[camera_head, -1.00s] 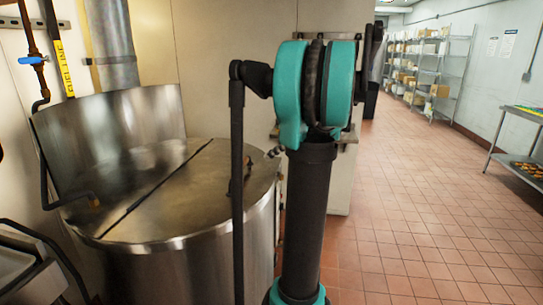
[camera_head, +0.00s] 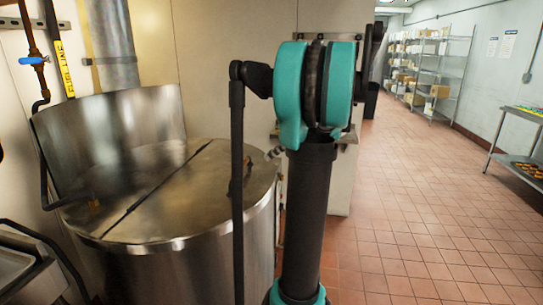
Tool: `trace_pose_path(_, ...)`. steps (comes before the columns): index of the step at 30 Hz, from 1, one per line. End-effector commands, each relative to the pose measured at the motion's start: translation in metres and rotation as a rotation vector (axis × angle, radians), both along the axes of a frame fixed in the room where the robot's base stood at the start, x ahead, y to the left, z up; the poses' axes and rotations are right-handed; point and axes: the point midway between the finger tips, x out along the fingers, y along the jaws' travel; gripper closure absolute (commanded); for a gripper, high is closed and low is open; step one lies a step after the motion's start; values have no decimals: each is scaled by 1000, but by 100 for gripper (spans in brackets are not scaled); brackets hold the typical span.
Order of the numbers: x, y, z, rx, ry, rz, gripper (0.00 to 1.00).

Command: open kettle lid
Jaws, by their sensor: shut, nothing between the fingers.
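The kettle (camera_head: 190,262) is a large round steel vessel at the left in the head view. Its flat steel lid (camera_head: 190,205) lies down over the top, with a dark straight seam across it. A small handle-like part near the lid's right side is mostly hidden behind a thin dark link of my arm. A curved steel panel (camera_head: 110,130) stands upright behind the lid at the back left. My gripper is not in view, so I cannot tell where it is relative to the lid.
A pipe with a blue valve handle (camera_head: 33,61) runs down the left wall. A steel sink or basin (camera_head: 25,270) is at the lower left. On the right the tiled floor (camera_head: 420,240) is clear, with a table (camera_head: 518,163) and wire shelves (camera_head: 440,70) along the wall.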

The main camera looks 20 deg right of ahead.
Motion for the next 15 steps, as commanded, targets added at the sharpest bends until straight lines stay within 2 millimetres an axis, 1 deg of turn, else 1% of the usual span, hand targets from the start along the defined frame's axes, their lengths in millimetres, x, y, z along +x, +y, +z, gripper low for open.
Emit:
trace_pose_path(11,0,0,-1,0,0,0,100)
trace_pose_path(15,2,2,-13,0,0,1,100)
